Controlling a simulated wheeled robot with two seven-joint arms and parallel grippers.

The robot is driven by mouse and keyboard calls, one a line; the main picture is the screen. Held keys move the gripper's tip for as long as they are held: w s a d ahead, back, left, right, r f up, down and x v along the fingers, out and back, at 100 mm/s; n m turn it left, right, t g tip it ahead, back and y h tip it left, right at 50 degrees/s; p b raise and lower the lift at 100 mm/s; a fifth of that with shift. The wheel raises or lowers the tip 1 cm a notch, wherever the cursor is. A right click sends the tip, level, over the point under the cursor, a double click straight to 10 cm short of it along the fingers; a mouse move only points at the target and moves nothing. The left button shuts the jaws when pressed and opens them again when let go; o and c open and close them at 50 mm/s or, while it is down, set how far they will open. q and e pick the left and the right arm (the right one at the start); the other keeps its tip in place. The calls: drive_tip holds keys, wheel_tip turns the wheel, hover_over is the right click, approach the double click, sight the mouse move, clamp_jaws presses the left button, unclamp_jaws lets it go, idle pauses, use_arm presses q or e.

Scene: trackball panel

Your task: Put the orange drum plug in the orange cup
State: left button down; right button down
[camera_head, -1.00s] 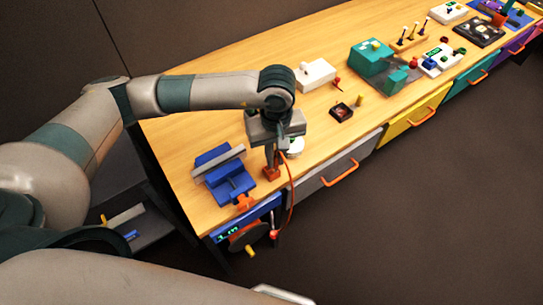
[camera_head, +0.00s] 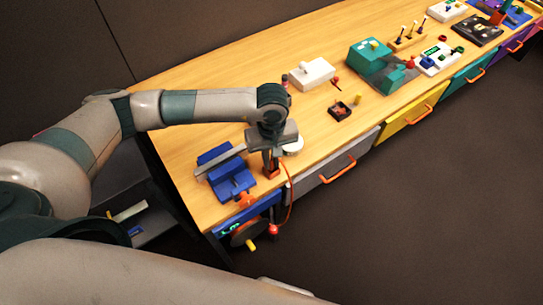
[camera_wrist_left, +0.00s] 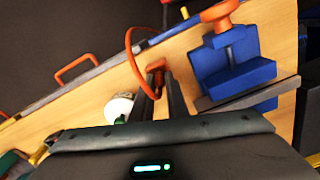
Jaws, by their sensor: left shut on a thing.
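My left gripper (camera_head: 270,164) is shut and points down over the front left of the bench. An orange-red cord runs from its fingertips down over the front edge to the drum. The orange drum plug is at the cord's end between the fingers, mostly hidden by them. The orange cup (camera_head: 272,173) stands on the bench directly below the fingertips. In the left wrist view, orange shows at the fingertips (camera_wrist_left: 156,66), where plug and cup overlap. I cannot tell whether the plug is inside the cup. My right gripper is not in view.
A blue vise (camera_head: 230,180) with an orange knob (camera_head: 246,200) stands close left of the gripper. A white round thing (camera_head: 293,146) is close on its right. The drum (camera_head: 246,233) hangs at the front.

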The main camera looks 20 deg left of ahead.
use_arm(q)
drive_tip(key=shift+f, duration=0.15)
drive_tip(key=c, duration=1.7)
unclamp_jaws()
drive_tip(key=shift+c, duration=0.2)
drive_tip(key=shift+w+r+b, duration=0.1)
drive_tip(key=shift+r+b, duration=0.2)
wheel_tip(320, 180, up, 11)
drive_tip(key=b, duration=0.4)
drive_tip(key=shift+b, duration=0.35)
drive_tip(key=shift+r, duration=0.3)
